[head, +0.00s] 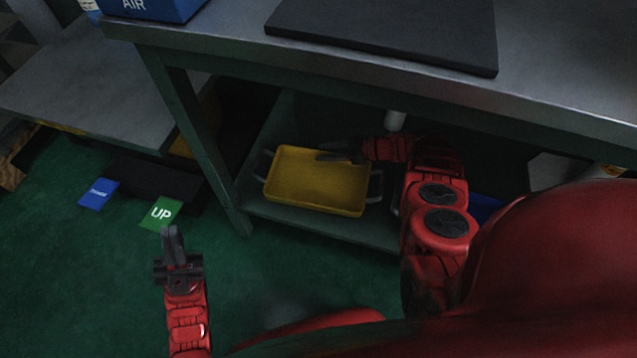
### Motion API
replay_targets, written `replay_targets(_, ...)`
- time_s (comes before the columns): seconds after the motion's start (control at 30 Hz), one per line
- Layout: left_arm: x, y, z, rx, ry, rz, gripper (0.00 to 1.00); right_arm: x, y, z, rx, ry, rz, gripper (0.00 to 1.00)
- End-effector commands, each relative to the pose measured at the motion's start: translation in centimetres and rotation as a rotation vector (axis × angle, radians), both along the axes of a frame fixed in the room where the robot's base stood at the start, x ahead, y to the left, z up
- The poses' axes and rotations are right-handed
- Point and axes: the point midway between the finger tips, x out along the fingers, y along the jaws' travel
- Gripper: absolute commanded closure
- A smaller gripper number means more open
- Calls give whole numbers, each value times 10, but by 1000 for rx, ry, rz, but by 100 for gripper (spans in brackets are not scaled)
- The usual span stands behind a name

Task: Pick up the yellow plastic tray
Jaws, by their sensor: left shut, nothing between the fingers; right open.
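The yellow plastic tray (315,183) lies flat on the lower shelf of the workbench in the head view. It looks empty and has a grey handle at each end. My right gripper (325,154) reaches in under the bench top and is open over the tray's back rim. I cannot tell whether its fingers touch the tray. My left gripper (170,236) is shut and empty, pointing up over the green floor to the left of the tray and nearer to me.
The workbench top (400,70) overhangs the shelf, with a black mat (385,32) and a blue box (150,8) on it. A bench leg (205,150) stands left of the tray. A green "UP" sign (161,212) and a blue sign (99,194) lie low at left.

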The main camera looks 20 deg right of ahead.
Motion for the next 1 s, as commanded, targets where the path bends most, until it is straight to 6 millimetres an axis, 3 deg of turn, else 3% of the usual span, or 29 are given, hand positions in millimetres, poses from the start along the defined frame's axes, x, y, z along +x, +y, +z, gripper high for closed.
replay_targets(0.4, 0, -2, -4, 10, 1, -5, 100, 1, 6, -2, 1, 3, 2, 58)
replay_targets(0.63, 1, -2, -4, 10, 2, -5, 100, 1, 6, -2, 1, 2, 1, 98)
replay_targets(1.0, 1, -2, -4, 10, 2, -5, 100, 1, 6, -2, 1, 2, 1, 100)
